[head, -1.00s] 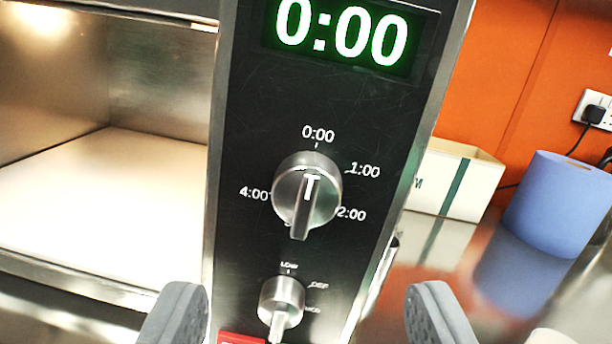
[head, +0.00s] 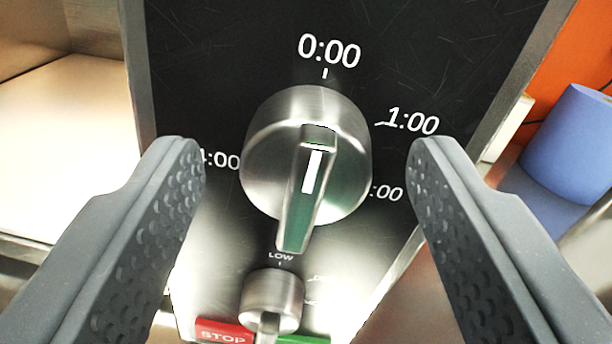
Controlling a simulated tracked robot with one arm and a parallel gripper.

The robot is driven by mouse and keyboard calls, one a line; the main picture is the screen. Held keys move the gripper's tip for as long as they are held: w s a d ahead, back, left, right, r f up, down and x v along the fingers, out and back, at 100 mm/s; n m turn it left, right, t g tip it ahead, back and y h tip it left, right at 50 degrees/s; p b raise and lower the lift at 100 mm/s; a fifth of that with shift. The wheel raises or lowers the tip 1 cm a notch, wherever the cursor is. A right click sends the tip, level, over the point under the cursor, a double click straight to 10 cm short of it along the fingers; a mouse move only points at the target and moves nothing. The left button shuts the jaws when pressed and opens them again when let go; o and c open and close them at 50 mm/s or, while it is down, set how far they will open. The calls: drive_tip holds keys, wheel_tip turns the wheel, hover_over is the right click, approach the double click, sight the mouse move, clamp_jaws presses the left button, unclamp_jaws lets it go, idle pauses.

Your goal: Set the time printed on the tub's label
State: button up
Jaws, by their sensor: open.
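The timer dial (head: 268,150) is a round brushed-metal knob with a raised grip bar and a white line on it. The white line stands near upright, leaning slightly right at the top, toward the 0:00 mark. The printed times 0:00 and 1:00 are readable around it; the 4:00 and another label are partly covered. My gripper (head: 307,155) is open, with one finger on each side of the dial and a gap to it in the picture. The digital display is out of view now; it read 0:00 earlier. No tub or label is in view.
Below the dial is a smaller power knob (head: 268,292) marked LOW, with a red STOP button (head: 222,333) and a green button (head: 292,339). The open oven chamber (head: 65,150) is at left. A blue roll (head: 572,145) stands at right.

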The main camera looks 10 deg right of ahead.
drive_tip(key=c, duration=1)
drive_tip(key=shift+a, duration=0.15)
